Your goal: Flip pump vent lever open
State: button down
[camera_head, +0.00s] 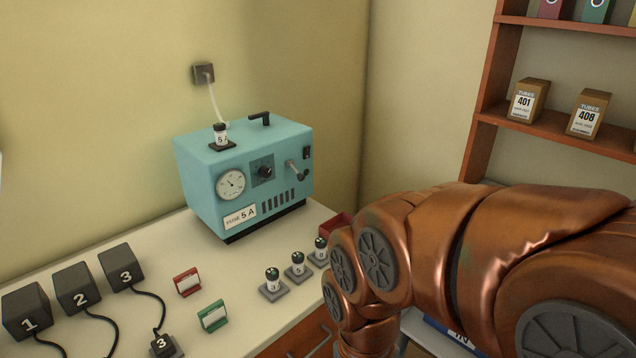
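The pump appears to be the teal box (205,178) on the bench by the back wall. Its front has a round gauge (231,184), a dark knob (264,172) and a label reading "FUSE 5 A" (240,216). A small metal lever with a dark tip (297,171) sticks out at the right of the front, angled down to the right; it is likely the vent lever. A black handle-like part (262,119) is on top. My copper-coloured arm fills the lower right, apart from the pump in the picture. My gripper is out of view below the frame.
Black numbered blocks (124,267) with cables stand left. Red (187,282) and green (212,316) card holders lie between. A red tray (337,226) is right of the pump.

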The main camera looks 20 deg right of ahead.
aim_at(301, 177)
jog(key=z, duration=0.35)
jog(key=i, duration=0.5)
jog(key=k, duration=1.35)
jog(key=u, duration=0.25)
jog(key=i, duration=0.6)
jog(key=u, duration=0.9)
jog(key=i, duration=0.5)
jog(key=u, duration=0.35)
